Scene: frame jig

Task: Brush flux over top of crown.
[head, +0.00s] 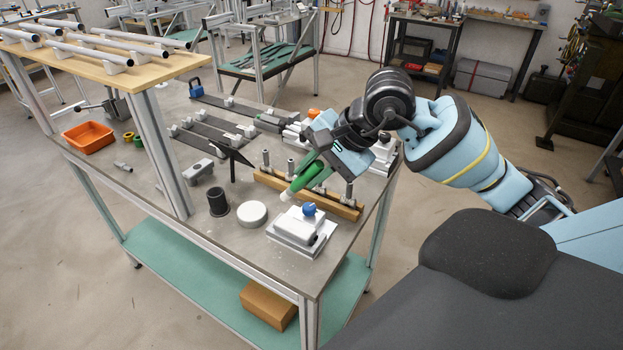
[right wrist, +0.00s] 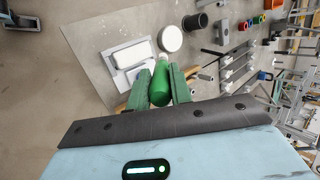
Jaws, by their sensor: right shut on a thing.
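My right gripper (head: 309,178) is shut on a green tool with a white tip (head: 290,191), which I take for the flux brush. The tool slants down to the left above the table, near the wooden rack. In the right wrist view the green tool (right wrist: 160,84) lies between the two green fingers. A white round tub or disc (head: 252,213) stands to the left of the tip, with a dark cup (head: 218,202) beyond it. A white block with a blue knob (head: 309,210) sits below the tip. I cannot tell which part is the crown. My left gripper is out of view.
A wooden rack with metal pegs (head: 345,208) stands under my gripper. A grey casting (head: 198,171), dark flat bars (head: 215,133) and an orange tray (head: 89,137) are on the table. A raised wooden shelf (head: 150,72) carries tubes. The front-left tabletop is mostly free.

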